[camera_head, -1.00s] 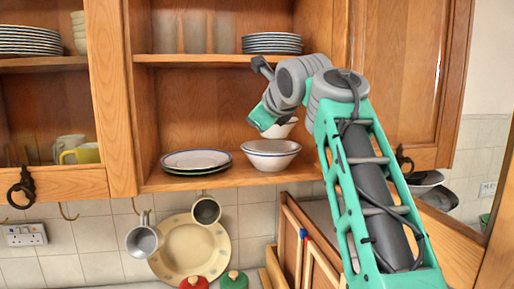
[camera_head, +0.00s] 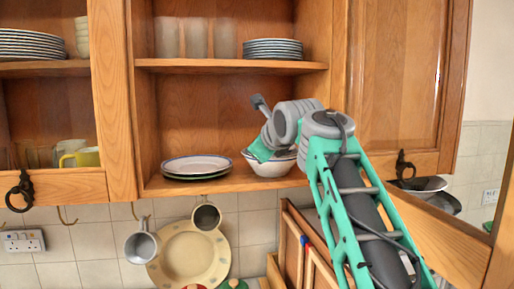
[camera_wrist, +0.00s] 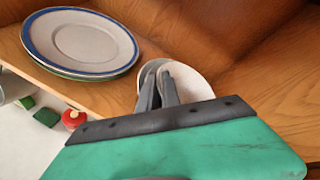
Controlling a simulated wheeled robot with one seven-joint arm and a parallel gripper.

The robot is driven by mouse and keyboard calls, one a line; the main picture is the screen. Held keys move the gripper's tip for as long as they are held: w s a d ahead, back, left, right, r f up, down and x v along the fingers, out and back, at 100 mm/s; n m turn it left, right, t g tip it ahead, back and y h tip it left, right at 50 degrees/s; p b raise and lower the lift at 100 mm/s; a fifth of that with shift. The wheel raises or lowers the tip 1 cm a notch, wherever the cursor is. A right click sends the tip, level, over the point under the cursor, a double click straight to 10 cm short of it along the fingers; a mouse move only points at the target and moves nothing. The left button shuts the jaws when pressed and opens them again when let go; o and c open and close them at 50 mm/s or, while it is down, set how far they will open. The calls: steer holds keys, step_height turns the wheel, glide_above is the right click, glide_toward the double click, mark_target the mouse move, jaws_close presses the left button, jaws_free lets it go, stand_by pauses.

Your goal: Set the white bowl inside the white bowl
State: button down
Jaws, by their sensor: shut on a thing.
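The lower white bowl (camera_head: 268,170) stands upright on the cabinet's bottom shelf, right of the plates. My gripper (camera_wrist: 158,78) is shut on the other white bowl (camera_wrist: 192,84), apparently by its rim. In the head view my gripper is right over the lower bowl, and its green body hides much of that bowl's left and upper part. The held bowl is low at the lower bowl's opening and mostly hidden there. Whether it rests inside or hangs just above, I cannot tell. In the wrist view the two bowls overlap around the fingers.
A stack of plates (camera_head: 197,165) lies left of the bowls on the same bottom shelf (camera_head: 222,184). Glasses (camera_head: 195,38) and more plates (camera_head: 272,49) stand on the shelf above.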

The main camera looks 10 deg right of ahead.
steer(key=c, duration=1.8)
jaws_free()
steer(key=shift+f, duration=0.3)
steer(key=shift+c, duration=0.2)
steer(key=shift+r+p, duration=0.3)
steer(key=shift+r, duration=0.1)
steer(key=r+v, duration=0.1)
steer(key=v, duration=1.1)
steer(key=s+a+f+n+g, duration=0.1)
steer(key=s+f+n+g, duration=0.15)
steer(key=f+n, duration=0.75)
steer(key=s+a+f+n+g, duration=0.1)
steer(key=s+f+n+g, duration=0.2)
steer(key=f, duration=1.2)
steer(key=s+f+n+g, duration=0.2)
steer(key=s+f+n, duration=0.4)
steer(key=f, duration=0.5)
steer(key=s+f+n+g+h, duration=0.1)
steer(key=s+f+n, duration=0.6)
steer(key=f, duration=0.4)
steer(key=shift+s+d+g, duration=0.35)
steer(key=shift+s, duration=0.25)
